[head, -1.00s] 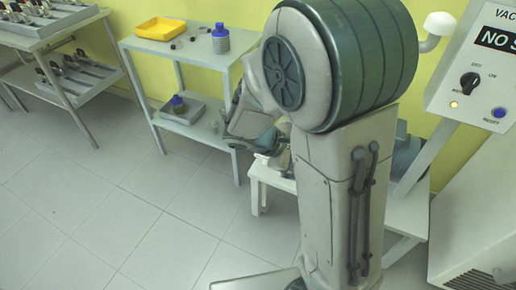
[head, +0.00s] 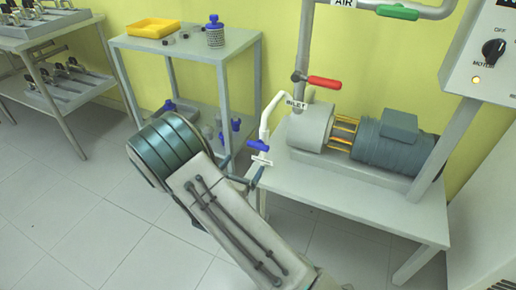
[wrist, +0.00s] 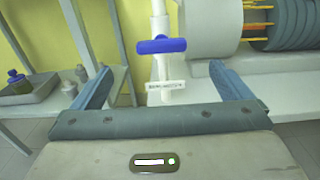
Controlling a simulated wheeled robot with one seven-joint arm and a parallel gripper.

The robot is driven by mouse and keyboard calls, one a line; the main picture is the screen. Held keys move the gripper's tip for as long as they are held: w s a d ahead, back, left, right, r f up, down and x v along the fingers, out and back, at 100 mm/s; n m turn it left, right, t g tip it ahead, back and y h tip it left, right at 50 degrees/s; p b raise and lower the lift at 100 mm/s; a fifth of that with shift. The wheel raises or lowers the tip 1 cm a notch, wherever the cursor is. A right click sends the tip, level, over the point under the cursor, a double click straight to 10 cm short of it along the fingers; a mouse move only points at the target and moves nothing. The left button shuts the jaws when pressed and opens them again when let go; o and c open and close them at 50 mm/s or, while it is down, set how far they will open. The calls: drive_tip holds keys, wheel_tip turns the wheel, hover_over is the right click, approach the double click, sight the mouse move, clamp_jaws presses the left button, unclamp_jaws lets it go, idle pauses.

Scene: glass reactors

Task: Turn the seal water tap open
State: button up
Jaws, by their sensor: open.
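The tap has a blue bar handle (head: 258,146) on a thin white pipe (head: 266,118) at the left end of the pump bench. In the wrist view the blue handle (wrist: 162,45) lies crosswise to the upright pipe. A small white label (wrist: 165,86) sits below it, its print too small to read surely. My gripper (wrist: 160,73) is open, with its fingers spread to either side of the label and pipe in the picture. The handle shows beyond and above the fingertips, and no contact is visible. In the head view my gripper (head: 242,170) is just below and left of the tap.
The white bench (head: 350,195) carries a pump (head: 310,128) and a blue-grey motor (head: 390,145). A red-handled lever (head: 324,82) marked INLET and a green handle (head: 398,12) marked AIR are above. A shelf rack (head: 190,50) stands left. Floor is clear between the tables.

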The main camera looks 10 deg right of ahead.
sight(257, 147)
drive_tip(key=b+x, duration=0.2)
drive_tip(key=x, duration=1)
drive_tip(key=shift+s+b, duration=0.1)
drive_tip(key=shift+b, duration=0.2)
drive_tip(key=c, duration=1)
